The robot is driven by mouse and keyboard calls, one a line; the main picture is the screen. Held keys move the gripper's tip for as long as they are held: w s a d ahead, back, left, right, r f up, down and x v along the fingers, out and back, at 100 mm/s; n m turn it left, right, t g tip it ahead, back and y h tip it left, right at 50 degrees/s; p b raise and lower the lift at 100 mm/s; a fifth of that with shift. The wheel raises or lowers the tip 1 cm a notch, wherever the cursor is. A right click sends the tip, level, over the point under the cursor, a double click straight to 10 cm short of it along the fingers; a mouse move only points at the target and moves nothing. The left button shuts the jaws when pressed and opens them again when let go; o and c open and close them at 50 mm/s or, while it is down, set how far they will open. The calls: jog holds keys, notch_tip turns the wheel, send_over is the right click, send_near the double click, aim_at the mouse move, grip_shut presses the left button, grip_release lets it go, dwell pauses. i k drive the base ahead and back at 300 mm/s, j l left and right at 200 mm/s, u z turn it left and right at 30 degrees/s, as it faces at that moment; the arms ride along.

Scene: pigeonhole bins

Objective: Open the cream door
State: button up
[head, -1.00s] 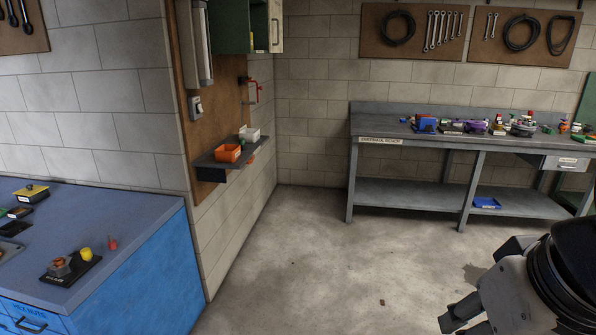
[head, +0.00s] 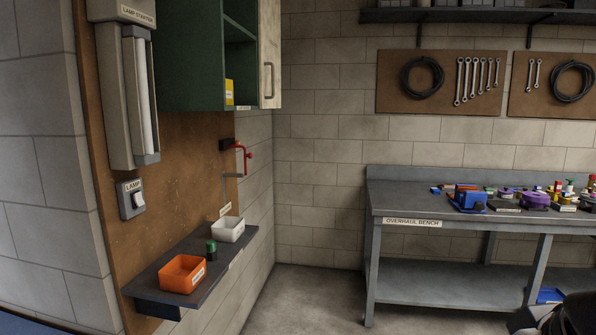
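The cream door (head: 269,50) is at the far right end of the green wall cabinet (head: 190,55), at the top of the head view. It carries a dark upright bar handle (head: 268,80). Beside it is an open green bay with a shelf and a yellow item (head: 229,92) inside. The door's top edge is cut off by the frame, and I cannot tell whether it stands slightly ajar. Only a dark part of my arm shows at the bottom right corner, well away from the door. My gripper's fingers are not visible.
Below the cabinet, a wall shelf (head: 150,285) holds an orange bin (head: 182,274), a green-capped item (head: 211,250) and a white bin (head: 228,230). A red-handled fixture (head: 242,158) sticks out under the cabinet. The overhaul bench (head: 415,212) stands right. Some floor (head: 305,300) is clear.

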aim_at(269, 36)
jog(key=i, duration=1.95)
